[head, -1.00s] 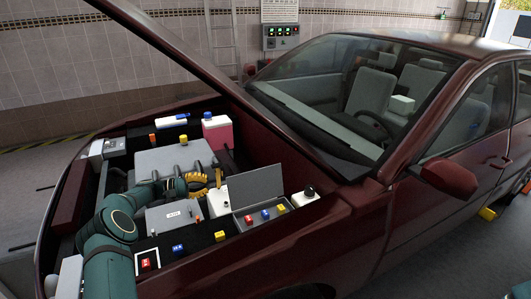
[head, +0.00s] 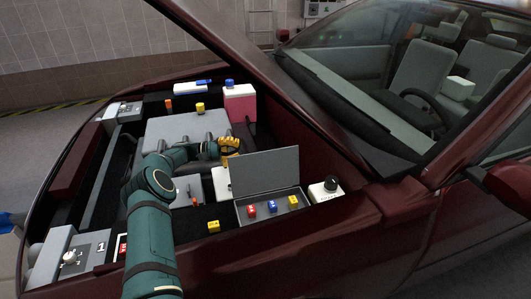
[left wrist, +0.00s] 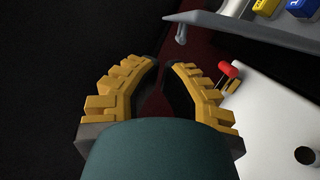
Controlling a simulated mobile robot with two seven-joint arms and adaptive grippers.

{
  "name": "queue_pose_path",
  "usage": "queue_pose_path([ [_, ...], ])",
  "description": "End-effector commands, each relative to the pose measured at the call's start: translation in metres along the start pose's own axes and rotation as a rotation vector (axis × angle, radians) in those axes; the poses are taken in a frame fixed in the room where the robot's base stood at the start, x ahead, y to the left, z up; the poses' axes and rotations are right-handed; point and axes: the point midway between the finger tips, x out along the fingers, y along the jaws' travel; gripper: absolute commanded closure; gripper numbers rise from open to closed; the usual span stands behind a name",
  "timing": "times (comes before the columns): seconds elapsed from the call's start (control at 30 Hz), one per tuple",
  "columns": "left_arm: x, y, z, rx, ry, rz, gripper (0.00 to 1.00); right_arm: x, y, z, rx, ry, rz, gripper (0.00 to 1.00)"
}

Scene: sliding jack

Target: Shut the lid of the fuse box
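The fuse box (head: 243,214) is a grey tray at the near edge of the engine bay. It holds red, blue and yellow fuses. Its grey lid (head: 265,170) stands open and raised at the far side. My left gripper (head: 229,146), with yellow fingers, is just behind and left of the lid's upper left corner, apart from it as far as I can see. In the left wrist view its fingertips (left wrist: 164,65) have a narrow gap with nothing between them. Part of the fuse box (left wrist: 250,31) shows at the upper right there. My right gripper is out of view.
The grey engine cover (head: 188,128) lies left of the gripper. A pink reservoir (head: 240,106) stands behind it. A white block with a black knob (head: 324,190) is right of the fuse box. The raised hood edge (head: 235,50) slants overhead.

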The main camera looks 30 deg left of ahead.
Motion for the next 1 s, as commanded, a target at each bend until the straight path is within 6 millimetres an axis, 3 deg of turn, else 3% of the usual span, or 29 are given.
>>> queue_pose_path([
  [0.17,0.011,-0.001,0.000,0.000,-0.002,0.000,1.00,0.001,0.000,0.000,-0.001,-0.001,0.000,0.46],
  [0.63,0.086,-0.001,0.000,0.001,-0.002,0.000,1.00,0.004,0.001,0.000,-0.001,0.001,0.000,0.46],
  [1.0,0.100,-0.001,0.000,0.001,0.001,0.000,1.00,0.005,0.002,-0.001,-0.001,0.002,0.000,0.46],
])
